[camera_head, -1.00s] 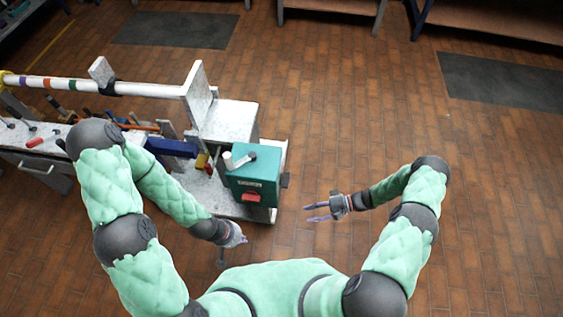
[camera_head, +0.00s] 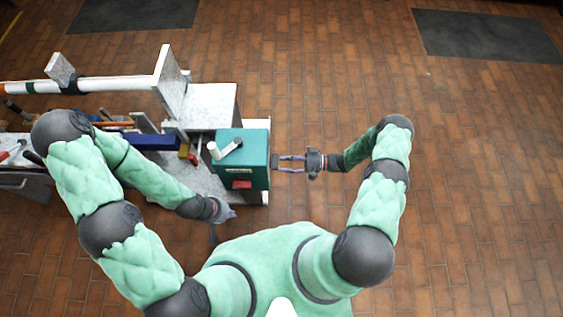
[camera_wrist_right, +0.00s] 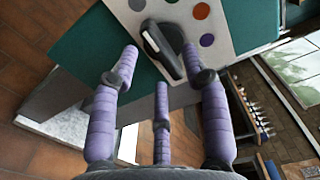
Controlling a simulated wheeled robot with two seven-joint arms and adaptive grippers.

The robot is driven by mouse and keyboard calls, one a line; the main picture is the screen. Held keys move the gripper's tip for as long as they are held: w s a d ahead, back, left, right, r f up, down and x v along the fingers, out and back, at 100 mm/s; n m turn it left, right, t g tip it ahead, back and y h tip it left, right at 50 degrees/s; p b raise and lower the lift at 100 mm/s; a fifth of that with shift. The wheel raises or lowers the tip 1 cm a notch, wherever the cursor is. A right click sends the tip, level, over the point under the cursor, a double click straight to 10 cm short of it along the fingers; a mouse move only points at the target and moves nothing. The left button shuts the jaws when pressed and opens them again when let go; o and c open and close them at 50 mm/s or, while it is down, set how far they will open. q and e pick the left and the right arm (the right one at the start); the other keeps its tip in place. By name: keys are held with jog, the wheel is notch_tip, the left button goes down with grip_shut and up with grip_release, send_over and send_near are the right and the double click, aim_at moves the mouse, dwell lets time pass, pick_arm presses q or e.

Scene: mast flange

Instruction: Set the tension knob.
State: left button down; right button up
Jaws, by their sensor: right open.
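The dark tension knob (camera_wrist_right: 162,47) is a bar-shaped handle on a pale panel (camera_wrist_right: 235,22) with grey, red and purple dots. In the head view the knob (camera_head: 275,161) sticks out from the right side of the green box (camera_head: 243,152). My right gripper (camera_head: 283,164) is open at that side, its fingers pointing left at the knob. In the right wrist view the gripper (camera_wrist_right: 160,62) has two fingertips on either side of the knob and a third below it. I cannot tell whether they touch. My left gripper (camera_head: 226,213) is low, left of the box; its fingers are unclear.
A white crank handle (camera_head: 226,149) sits on top of the box, and a red part (camera_head: 241,184) is on it. A grey bench (camera_head: 212,105) with a long white mast (camera_head: 115,87) lies behind and left. The floor to the right is clear.

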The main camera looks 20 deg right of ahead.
jog(key=shift+x, duration=1)
grip_shut()
jog(key=shift+m, duration=0.4)
jog(key=shift+s+m+b, duration=0.2)
jog(key=shift+m+b, duration=0.95)
jog(key=shift+m, duration=2.35)
